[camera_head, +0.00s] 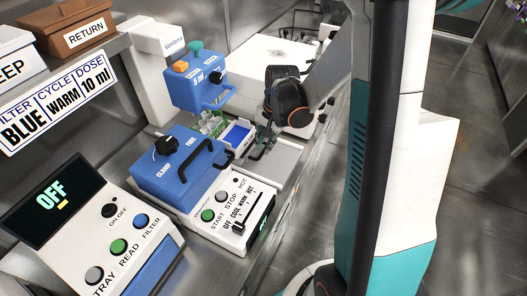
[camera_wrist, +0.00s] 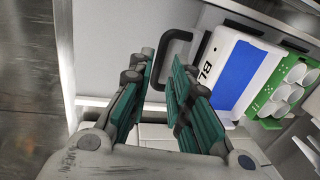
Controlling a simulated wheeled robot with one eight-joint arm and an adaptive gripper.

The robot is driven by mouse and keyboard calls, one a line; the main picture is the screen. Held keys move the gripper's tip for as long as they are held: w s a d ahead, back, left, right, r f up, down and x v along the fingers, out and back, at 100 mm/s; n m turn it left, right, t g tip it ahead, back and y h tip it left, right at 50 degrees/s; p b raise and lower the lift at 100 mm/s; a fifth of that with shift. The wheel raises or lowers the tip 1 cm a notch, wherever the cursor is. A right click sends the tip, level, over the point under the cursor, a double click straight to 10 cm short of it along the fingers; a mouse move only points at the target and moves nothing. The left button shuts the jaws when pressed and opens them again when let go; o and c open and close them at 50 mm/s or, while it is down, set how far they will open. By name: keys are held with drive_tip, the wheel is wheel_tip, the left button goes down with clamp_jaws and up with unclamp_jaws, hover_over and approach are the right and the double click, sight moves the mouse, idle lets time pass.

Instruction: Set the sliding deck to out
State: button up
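The sliding deck seems to be the grey plate (camera_head: 281,160) beside the blue clamp unit, with a black bar handle (camera_head: 262,151) at its near end. In the wrist view a black handle (camera_wrist: 176,36) arches just beyond my fingertips. My gripper (camera_head: 263,137) is over the deck, close to the handle. Whether a finger touches the handle I cannot tell. A blue-topped white block (camera_wrist: 232,75) and a green rack (camera_wrist: 290,88) with white cups sit right of the handle.
The blue clamp unit (camera_head: 178,170) has a knob and its own black handle. The white heater panel (camera_head: 236,212) stands in front. A blue dosing head (camera_head: 197,82) is behind. A shelf (camera_head: 60,65) carries bins.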

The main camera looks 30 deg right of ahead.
sight(263, 152)
drive_tip(key=shift+w+a+f+b, duration=0.15)
drive_tip(key=shift+f+b, duration=0.1)
drive_tip(key=shift+f, duration=0.6)
drive_tip(key=shift+w+f+b, duration=0.1)
drive_tip(key=shift+f+b, duration=0.1)
drive_tip(key=shift+f, duration=0.6)
